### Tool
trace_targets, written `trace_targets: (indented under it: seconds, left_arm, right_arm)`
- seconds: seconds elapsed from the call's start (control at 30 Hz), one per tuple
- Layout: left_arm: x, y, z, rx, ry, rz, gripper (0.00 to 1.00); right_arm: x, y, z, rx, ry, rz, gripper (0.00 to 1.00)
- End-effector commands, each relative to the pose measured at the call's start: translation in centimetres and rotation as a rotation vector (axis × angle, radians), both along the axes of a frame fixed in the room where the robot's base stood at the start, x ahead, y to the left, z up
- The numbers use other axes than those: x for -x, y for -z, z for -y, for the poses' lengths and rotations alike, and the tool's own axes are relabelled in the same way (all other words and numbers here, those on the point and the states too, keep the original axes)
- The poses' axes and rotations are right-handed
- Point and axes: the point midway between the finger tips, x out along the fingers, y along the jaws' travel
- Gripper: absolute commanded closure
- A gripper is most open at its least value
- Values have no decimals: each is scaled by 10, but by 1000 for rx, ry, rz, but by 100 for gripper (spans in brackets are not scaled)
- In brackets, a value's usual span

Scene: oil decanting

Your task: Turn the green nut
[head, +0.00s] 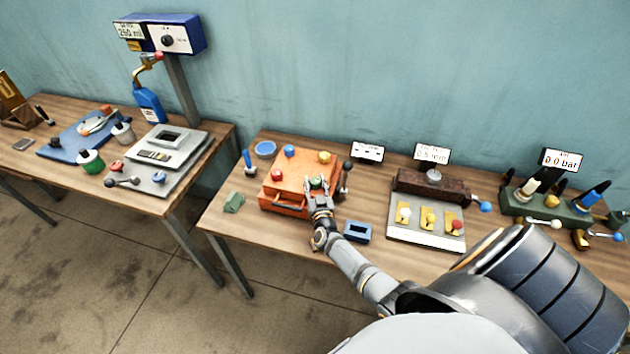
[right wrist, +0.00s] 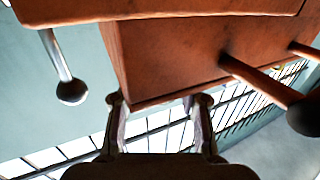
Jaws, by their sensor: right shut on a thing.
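The green nut (head: 316,182) is on top of the orange box (head: 288,180), near its front right corner. My right gripper (head: 318,188) reaches it from the front and is shut on it; the fingers hide part of the nut. In the right wrist view the two fingers (right wrist: 155,104) stand a little apart against the orange box (right wrist: 165,60), and the nut itself does not show there. My left gripper is not in view.
Red (head: 277,175), blue (head: 290,151) and yellow (head: 324,157) nuts also sit on the box. A black-knobbed lever (head: 347,167) stands close on its right. A blue block (head: 357,231) and green block (head: 234,202) lie nearby.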

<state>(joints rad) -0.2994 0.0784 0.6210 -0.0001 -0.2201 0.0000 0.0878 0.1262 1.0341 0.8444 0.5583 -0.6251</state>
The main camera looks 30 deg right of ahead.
Motion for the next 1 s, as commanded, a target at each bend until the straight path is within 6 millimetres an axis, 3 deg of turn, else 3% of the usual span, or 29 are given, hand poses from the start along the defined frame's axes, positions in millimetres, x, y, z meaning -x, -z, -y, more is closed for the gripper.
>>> trace_targets:
  seconds: [0.07, 0.1, 0.27, 0.63, 1.0]
  left_arm:
    - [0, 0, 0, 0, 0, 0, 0]
    - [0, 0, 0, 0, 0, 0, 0]
    - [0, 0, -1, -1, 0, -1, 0]
    - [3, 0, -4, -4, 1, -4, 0]
    - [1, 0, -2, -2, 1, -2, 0]
  right_arm:
    - [0, -1, 1, 2, 1, 2, 94]
    - [0, -1, 1, 2, 0, 2, 59]
    - [0, -1, 0, 2, 0, 1, 38]
    - [8, 1, -3, 0, -2, 0, 38]
    - [84, 1, -37, -1, 0, -1, 38]
